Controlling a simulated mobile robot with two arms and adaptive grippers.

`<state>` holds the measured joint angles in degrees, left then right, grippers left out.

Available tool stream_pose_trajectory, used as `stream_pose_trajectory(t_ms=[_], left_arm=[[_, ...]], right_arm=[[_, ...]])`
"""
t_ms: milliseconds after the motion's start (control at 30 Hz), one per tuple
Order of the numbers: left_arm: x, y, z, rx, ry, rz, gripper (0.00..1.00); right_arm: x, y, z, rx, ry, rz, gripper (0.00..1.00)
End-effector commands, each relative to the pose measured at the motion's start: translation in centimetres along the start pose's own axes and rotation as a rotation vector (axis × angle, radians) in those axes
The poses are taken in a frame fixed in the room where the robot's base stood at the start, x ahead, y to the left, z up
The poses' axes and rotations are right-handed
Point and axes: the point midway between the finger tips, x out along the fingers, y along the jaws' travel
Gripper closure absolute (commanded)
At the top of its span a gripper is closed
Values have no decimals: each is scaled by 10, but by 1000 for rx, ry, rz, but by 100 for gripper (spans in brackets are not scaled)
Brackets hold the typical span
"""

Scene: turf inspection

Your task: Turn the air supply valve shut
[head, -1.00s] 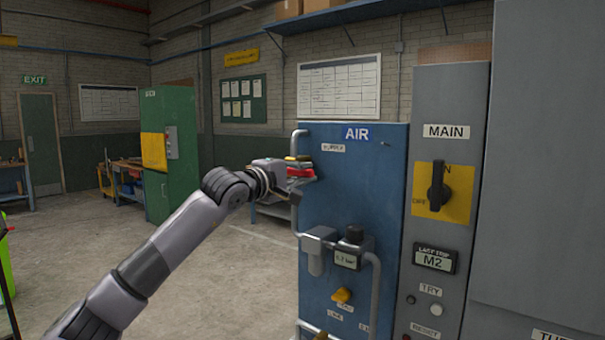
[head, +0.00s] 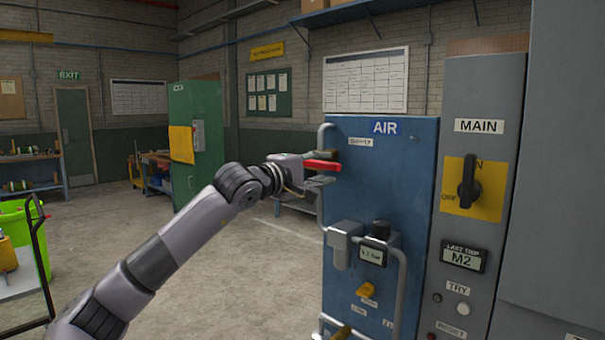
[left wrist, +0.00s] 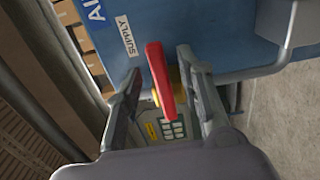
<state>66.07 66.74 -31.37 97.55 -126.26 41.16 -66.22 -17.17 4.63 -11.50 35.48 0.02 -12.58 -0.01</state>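The air supply valve's red handle (head: 323,166) stands out at the upper left of the blue air panel (head: 400,190), under the "SUPPLY" label. My left gripper (head: 316,172) is at the handle, coming from the left. In the left wrist view the red handle (left wrist: 158,80) lies between the two fingers of my left gripper (left wrist: 160,72). The fingers are apart, with a visible gap on each side of the handle. My right gripper is in neither view.
A grey pipe (head: 321,195) runs down the panel's left edge to a regulator with a gauge (head: 373,254). A yellow knob (head: 366,290) is below it. The grey main switch cabinet (head: 475,225) stands to the right. Open floor lies to the left, with a cart (head: 30,285).

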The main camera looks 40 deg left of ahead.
Motion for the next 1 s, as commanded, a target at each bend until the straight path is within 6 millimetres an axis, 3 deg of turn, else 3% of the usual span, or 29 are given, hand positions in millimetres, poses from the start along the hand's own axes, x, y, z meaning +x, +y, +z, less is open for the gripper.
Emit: stream_pose_trajectory(t_ms=[200, 400, 600, 1000], left_arm=[[-49, -1, -2, 6, 6, -3, 65], [-74, -2, -3, 3, 6, -4, 65], [-84, -1, -1, 1, 2, -2, 65], [-85, 0, 0, -1, 1, -1, 65]], right_arm=[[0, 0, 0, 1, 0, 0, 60], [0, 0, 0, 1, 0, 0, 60], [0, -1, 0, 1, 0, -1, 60], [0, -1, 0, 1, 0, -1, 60]])
